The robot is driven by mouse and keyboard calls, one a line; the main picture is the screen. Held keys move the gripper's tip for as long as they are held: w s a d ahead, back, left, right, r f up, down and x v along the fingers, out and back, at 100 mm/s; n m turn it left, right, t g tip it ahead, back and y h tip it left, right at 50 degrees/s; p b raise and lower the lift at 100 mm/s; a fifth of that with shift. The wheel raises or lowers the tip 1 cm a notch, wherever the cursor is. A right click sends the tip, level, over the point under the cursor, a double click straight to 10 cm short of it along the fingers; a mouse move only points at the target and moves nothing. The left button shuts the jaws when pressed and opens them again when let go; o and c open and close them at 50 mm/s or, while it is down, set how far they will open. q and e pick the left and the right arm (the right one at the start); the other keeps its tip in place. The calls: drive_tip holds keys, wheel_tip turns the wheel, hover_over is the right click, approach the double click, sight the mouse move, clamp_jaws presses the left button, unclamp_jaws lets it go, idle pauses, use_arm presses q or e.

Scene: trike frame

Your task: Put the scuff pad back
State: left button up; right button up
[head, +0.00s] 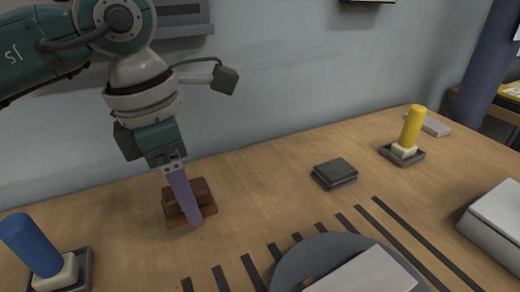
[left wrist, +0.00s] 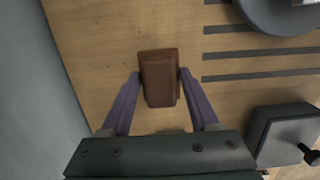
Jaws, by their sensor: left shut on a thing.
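A reddish-brown block (head: 202,191), which looks like the scuff pad, is at the left of the wooden table, on or just above its surface; I cannot tell which. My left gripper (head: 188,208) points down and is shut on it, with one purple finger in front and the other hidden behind. In the left wrist view the block (left wrist: 160,85) sits between the two fingertips (left wrist: 160,74). A flat dark grey square pad or holder (head: 335,172) lies empty near the middle of the table. My right gripper is not in view.
A blue handle (head: 32,243) stands in a dark tray at front left, a yellow one (head: 413,126) in another at back right. A grey disc (head: 300,264) with a pale block and dark stripes (head: 410,238) are in front. The wall borders the back. Table between block and square is clear.

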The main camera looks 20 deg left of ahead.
sight(194, 230)
use_arm(q)
wheel_tip(194, 230, down, 4)
drive_tip(key=shift+f+b, duration=0.1)
drive_tip(key=shift+b, duration=0.2)
drive_tip(key=shift+f, duration=0.2)
drive_tip(key=o, duration=1.3)
drive_tip(key=shift+r, duration=0.1)
drive_tip(key=shift+r, duration=0.25)
drive_tip(key=r, duration=0.4)
drive_tip(key=r+p, duration=0.1)
drive_tip(key=r, duration=0.2)
drive_tip(key=s+a+r+p, duration=0.1)
drive_tip(key=r, duration=0.3)
drive_tip(key=shift+r, duration=0.35)
